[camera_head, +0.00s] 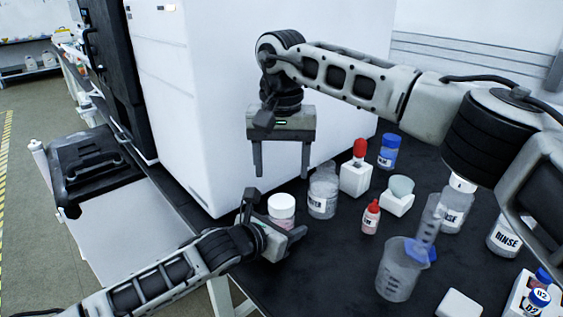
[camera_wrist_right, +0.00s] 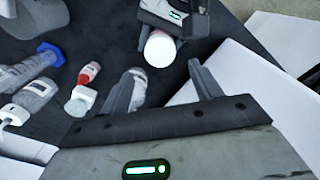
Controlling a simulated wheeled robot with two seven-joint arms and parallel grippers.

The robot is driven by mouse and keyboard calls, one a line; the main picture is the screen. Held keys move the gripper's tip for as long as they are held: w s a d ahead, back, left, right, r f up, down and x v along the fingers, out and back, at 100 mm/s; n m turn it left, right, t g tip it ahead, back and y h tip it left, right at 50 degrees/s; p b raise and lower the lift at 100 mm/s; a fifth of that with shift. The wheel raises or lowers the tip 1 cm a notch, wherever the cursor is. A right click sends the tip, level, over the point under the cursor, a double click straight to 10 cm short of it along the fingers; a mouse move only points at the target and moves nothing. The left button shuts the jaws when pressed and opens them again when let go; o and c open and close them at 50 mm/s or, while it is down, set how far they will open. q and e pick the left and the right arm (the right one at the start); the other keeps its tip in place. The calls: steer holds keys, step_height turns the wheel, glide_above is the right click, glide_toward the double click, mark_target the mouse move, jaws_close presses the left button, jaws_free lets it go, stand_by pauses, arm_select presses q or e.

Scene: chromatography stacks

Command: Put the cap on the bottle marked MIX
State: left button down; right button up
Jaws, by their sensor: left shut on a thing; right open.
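My left gripper (camera_head: 275,221) is shut on a small jar (camera_head: 281,207) with a white top and a pinkish lower part. It also shows in the right wrist view (camera_wrist_right: 159,49), seen from above as white. Just right of it stands a clear bottle (camera_head: 322,195) with a pale label and no coloured cap visible; I cannot read the label. My right gripper (camera_head: 282,173) is open and empty, pointing down above the white-topped jar. In the right wrist view its fingers (camera_wrist_right: 165,68) are spread, with the jar beyond them. I cannot make out the MIX marking anywhere.
A white cabinet (camera_head: 175,100) stands behind. Right of the clear bottle are a red-topped item in a white block (camera_head: 356,178), a blue-capped bottle (camera_head: 388,153), a small red-capped bottle (camera_head: 371,218), a measuring cylinder (camera_head: 428,222), a beaker (camera_head: 396,275) and a RINSE bottle (camera_head: 505,237).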

mark_target(282, 201)
steer(key=shift+f, duration=4.05)
